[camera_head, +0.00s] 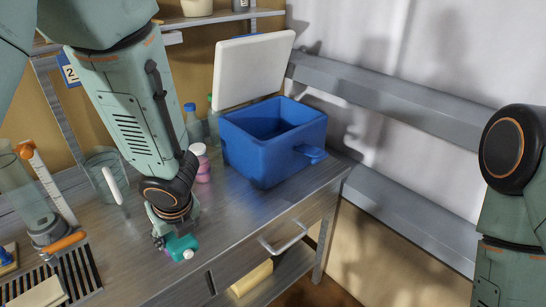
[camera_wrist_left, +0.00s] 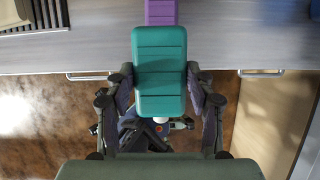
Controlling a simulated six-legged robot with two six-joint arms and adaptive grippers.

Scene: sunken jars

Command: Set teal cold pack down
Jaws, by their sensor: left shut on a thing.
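The teal cold pack (camera_head: 181,247) is in my left gripper (camera_head: 171,232), low near the front edge of the grey workbench (camera_head: 235,215). In the left wrist view, the ribbed teal pack (camera_wrist_left: 159,60) lies between the two fingers of my left gripper (camera_wrist_left: 160,88), which are shut on its sides. There its far part overlaps the bench and its near part overlaps the floor. I cannot tell whether it touches the bench. My right gripper is out of view; only part of that arm shows at the right.
A blue cooler box (camera_head: 262,150) stands open, its white lid (camera_head: 252,70) raised. A pink bottle with a white cap (camera_head: 201,165) stands left of it. A purple block (camera_wrist_left: 161,11) shows beyond the pack. A black striped rack (camera_head: 75,275) is left. A drawer (camera_head: 275,240) is below the bench top.

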